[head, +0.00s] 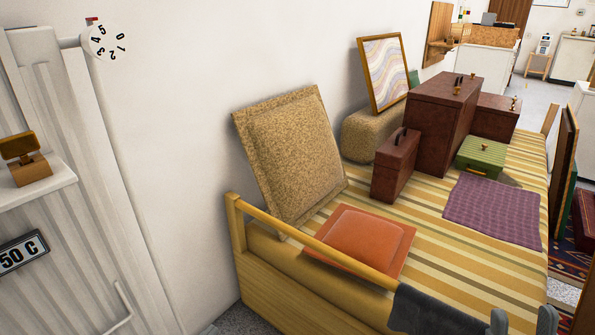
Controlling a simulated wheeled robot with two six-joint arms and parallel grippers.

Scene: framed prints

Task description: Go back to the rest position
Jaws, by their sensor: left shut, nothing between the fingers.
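Only a small grey tip of my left gripper (210,330) shows at the bottom edge, left of the bed's wooden foot end. It is shut and empty. My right gripper (523,320) shows at the bottom right as two grey fingertips standing apart, open, with nothing seen between them. It is in front of the striped bed (480,262). Most of both arms is outside the view.
The bed's wooden rail (310,243) with a dark grey cloth (435,311) is close ahead. Brown suitcases (445,125), a green case (481,157) and cushions lie on the bed. A white cabinet (75,200) stands at left.

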